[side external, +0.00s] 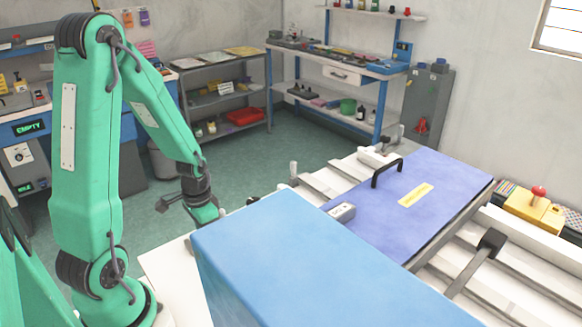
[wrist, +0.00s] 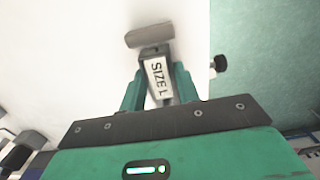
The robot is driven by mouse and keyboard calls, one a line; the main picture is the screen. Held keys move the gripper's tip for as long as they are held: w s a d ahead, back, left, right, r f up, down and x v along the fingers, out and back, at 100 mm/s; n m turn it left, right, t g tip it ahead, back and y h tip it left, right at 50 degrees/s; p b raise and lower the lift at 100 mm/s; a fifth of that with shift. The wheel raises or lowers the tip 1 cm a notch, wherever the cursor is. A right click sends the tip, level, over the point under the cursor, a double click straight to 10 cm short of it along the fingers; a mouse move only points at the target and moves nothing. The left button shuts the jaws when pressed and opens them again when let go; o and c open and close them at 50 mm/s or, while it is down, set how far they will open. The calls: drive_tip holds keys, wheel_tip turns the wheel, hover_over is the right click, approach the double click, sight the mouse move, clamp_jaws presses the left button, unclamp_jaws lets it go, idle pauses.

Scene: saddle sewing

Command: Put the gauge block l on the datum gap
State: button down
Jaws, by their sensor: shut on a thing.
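The gauge block l (wrist: 158,80), marked "SIZE L", is between the two green fingers of my gripper (wrist: 160,92) in the wrist view. A grey bar-like end shows at its far end, over a white surface. My gripper is shut on the block. In the side external view my gripper (side external: 206,214) is low, left of the large blue box, and the block cannot be made out there. I cannot pick out the datum gap in either view.
The large blue box (side external: 300,262) stands close to the right of my gripper. Beyond it lies a purple plate (side external: 440,178) with a black handle (side external: 386,171) and a small grey block (side external: 341,211). A black knob (wrist: 220,62) sits at the white surface's edge.

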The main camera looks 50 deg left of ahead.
drive_tip(key=c, duration=1)
unclamp_jaws()
drive_tip(key=shift+c, duration=0.2)
drive_tip(key=shift+r, duration=0.2)
wheel_tip(320, 180, up, 12)
drive_tip(key=s+d+r+t, duration=0.2)
drive_tip(key=d+r+t, duration=0.3)
drive_tip(key=d+r, duration=0.6)
drive_tip(key=shift+s+d+r+t, duration=0.2)
drive_tip(key=shift+d+r+t, duration=0.1)
drive_tip(key=shift+d, duration=1.45)
